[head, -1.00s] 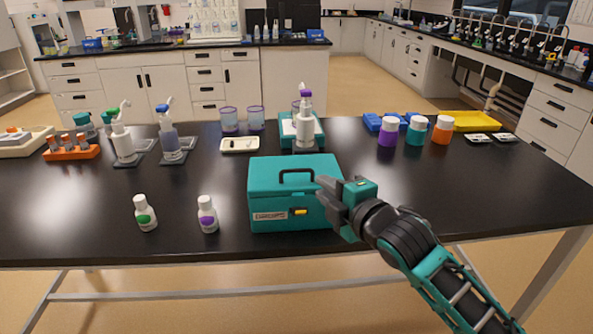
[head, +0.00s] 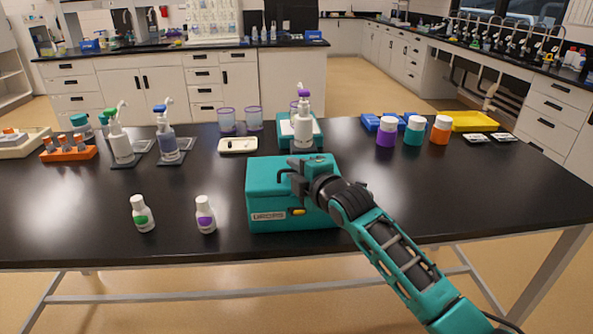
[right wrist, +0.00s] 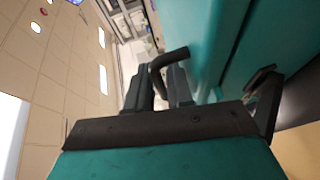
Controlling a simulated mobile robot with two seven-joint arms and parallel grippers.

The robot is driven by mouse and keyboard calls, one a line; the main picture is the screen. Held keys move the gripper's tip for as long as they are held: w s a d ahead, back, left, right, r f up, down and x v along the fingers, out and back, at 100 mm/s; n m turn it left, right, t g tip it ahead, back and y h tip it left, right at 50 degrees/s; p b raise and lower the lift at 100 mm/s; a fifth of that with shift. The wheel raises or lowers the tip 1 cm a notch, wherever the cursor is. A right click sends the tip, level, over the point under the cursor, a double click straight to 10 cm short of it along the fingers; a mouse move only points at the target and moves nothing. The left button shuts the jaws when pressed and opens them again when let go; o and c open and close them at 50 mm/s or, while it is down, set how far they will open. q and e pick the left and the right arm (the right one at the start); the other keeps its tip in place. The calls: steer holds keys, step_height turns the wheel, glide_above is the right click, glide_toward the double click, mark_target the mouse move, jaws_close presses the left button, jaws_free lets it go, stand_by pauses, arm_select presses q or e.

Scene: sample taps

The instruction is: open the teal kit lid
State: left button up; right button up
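The teal kit (head: 264,193) stands on the black table with its lid down. It has a label and a yellow latch (head: 298,212) on its front. My right gripper (head: 296,177) is at the black handle (head: 281,174) on the lid and hides part of it. In the right wrist view, the handle (right wrist: 168,56) runs down between the two fingers (right wrist: 160,88) with little gap around it. I cannot tell whether the fingers press on it. My left gripper is not in view.
Two small bottles, green-labelled (head: 142,214) and purple-labelled (head: 205,215), stand left of the kit. A pump bottle (head: 302,122) stands behind it. Purple (head: 386,132), teal (head: 414,131) and orange (head: 440,131) jars stand at back right.

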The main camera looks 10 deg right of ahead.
steer(key=shift+c, duration=0.5)
jaws_close()
steer(key=shift+w+r, duration=0.1)
